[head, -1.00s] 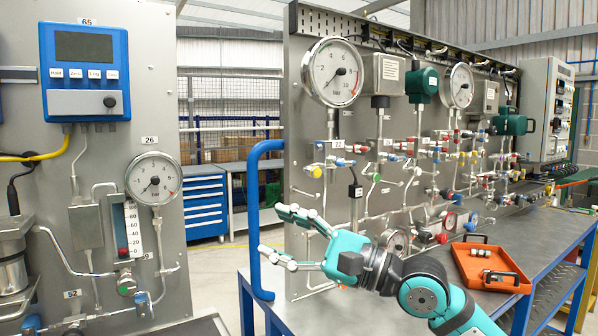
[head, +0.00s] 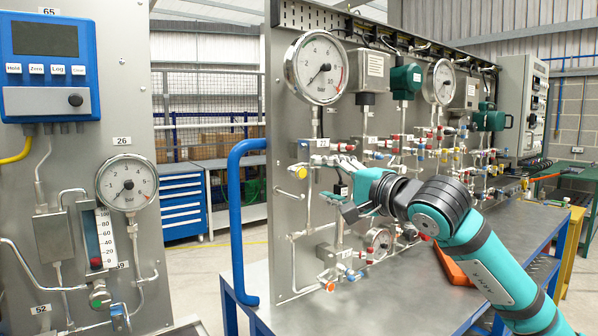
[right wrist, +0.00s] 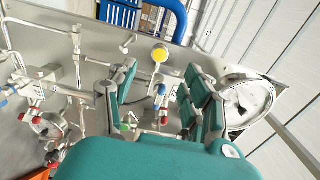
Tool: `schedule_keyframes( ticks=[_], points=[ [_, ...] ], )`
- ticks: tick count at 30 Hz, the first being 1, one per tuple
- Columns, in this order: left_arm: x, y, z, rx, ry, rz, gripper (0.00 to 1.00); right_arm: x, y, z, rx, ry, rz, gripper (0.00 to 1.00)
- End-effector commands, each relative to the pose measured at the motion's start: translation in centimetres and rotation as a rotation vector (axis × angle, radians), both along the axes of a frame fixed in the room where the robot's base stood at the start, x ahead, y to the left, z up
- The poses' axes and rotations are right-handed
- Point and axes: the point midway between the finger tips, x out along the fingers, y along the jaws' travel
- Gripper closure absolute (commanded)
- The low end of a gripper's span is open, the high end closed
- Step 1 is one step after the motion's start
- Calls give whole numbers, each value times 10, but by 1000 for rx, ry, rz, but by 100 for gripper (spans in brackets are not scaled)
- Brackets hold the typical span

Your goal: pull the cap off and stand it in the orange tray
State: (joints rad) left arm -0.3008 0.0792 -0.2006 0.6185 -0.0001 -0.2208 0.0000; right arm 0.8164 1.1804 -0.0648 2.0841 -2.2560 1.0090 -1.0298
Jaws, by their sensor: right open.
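My right gripper (head: 338,186) is in front of the gauge panel, its fingers pointing at the small pipes and valves. In the right wrist view its fingers (right wrist: 162,98) are spread apart with nothing held. A small blue-and-white fitting (right wrist: 160,94) shows in the gap between them, and a yellow round knob (right wrist: 160,53) sits beyond. I cannot tell which fitting is the cap; the fingers hide part of the panel. The orange tray (head: 449,268) is on the bench behind my right forearm, mostly hidden. My left gripper is not in view.
The steel bench (head: 345,300) is clear at its near end. A blue handrail (head: 236,215) stands at the panel's left edge. A large gauge (head: 316,68) is above my gripper, and a small low gauge (head: 379,241) is below it. Several coloured valves are close by.

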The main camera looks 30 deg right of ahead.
Motion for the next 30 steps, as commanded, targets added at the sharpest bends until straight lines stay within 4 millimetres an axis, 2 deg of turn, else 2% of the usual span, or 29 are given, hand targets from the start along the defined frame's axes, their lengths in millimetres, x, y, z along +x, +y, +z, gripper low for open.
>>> schedule_keyframes(
  ticks=[1,8,15,21,30],
  points=[
    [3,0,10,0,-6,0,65,6,1,4,3,2,2,50],
    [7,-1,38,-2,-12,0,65,39,4,5,4,4,4,50],
    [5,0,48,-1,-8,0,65,68,6,2,3,0,2,50],
    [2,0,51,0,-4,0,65,79,7,1,0,0,1,50],
    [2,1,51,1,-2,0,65,80,7,0,-1,0,1,50]
  ],
)
